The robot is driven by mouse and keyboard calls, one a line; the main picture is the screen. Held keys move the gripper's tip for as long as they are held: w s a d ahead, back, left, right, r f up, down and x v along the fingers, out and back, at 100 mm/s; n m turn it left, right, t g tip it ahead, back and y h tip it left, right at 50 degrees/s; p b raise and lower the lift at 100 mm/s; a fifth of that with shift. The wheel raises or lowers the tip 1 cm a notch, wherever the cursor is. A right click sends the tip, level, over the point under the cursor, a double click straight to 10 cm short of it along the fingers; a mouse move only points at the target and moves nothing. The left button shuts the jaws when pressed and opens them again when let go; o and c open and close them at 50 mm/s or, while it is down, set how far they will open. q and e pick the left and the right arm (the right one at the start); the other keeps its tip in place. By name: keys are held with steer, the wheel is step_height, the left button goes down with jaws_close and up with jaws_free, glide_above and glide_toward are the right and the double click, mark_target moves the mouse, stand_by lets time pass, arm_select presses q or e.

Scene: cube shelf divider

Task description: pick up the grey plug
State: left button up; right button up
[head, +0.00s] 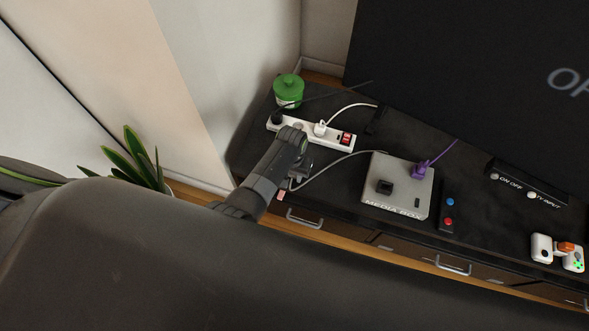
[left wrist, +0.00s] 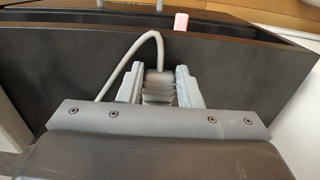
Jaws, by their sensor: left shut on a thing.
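My left gripper (head: 298,172) is at the front left of the black cabinet top, below the power strip. In the left wrist view its two fingers (left wrist: 159,88) are shut on the grey plug (left wrist: 157,86), one on each side. A grey cable (left wrist: 139,45) arches up from the plug and bends down to the left. In the head view the grey cable (head: 330,163) runs from the gripper toward the media box (head: 398,199); the plug is mostly hidden there by my gripper. My right gripper is not in view.
A white power strip (head: 341,139) with a white plug (head: 320,128) and a red switch lies behind the gripper. A green jar (head: 288,91) stands at the back left. A purple plug (head: 421,167) sits on the media box. A remote (head: 449,208) lies to its right.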

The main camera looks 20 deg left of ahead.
mark_target(292, 176)
arm_select(q)
steer(key=shift+r+p, duration=0.6)
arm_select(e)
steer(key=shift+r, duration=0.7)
arm_select(q)
steer(key=shift+r, duration=0.1)
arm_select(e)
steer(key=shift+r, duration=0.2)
